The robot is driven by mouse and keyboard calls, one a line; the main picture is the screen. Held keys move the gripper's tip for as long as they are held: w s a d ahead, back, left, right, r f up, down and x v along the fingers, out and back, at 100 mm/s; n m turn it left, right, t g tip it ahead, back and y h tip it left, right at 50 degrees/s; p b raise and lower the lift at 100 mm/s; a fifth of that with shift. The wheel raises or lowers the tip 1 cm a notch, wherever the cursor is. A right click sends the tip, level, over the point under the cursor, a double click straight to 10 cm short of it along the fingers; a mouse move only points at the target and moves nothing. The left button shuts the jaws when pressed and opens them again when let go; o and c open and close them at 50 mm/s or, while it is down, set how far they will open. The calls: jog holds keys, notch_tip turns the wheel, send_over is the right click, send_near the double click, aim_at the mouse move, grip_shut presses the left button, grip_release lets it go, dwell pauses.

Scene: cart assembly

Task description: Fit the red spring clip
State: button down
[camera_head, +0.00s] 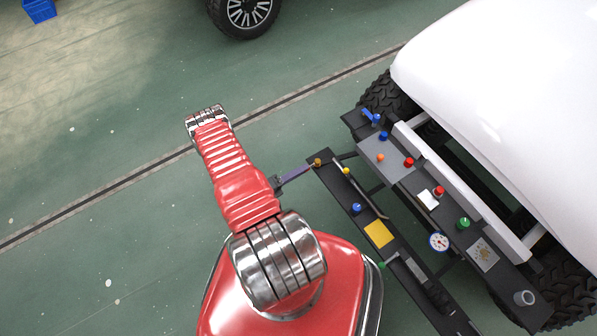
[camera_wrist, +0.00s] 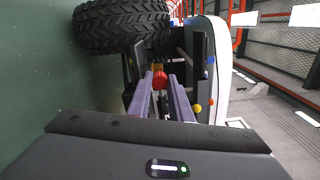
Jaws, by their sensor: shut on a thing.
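In the wrist view a small red piece, which looks like the red spring clip (camera_wrist: 160,80), sits between the far ends of the two purple-grey fingers of my gripper (camera_wrist: 161,76). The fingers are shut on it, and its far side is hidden. In the head view my gripper (camera_head: 312,165) reaches to the upper left end of the dark front bar (camera_head: 330,181), beside a small ochre knob (camera_head: 318,162). I cannot make out the clip there, nor tell whether it touches the bar.
The cart's panel (camera_head: 372,146) carries several coloured knobs, a blue lever (camera_head: 370,116) and a round gauge (camera_head: 438,242). A yellow plate (camera_head: 379,234) lies on the front bar. Large tyres and the white body (camera_head: 500,90) stand behind.

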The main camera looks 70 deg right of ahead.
jog(key=shift+x, duration=1.3)
jog(key=c, duration=1.5)
grip_release()
jog(key=shift+c, duration=0.2)
jog(key=shift+w+a, duration=0.1)
jog(key=v, duration=1.3)
jog(key=shift+w+a, duration=0.15)
jog(key=shift+w, duration=0.05)
jog(key=shift+f, duration=0.1)
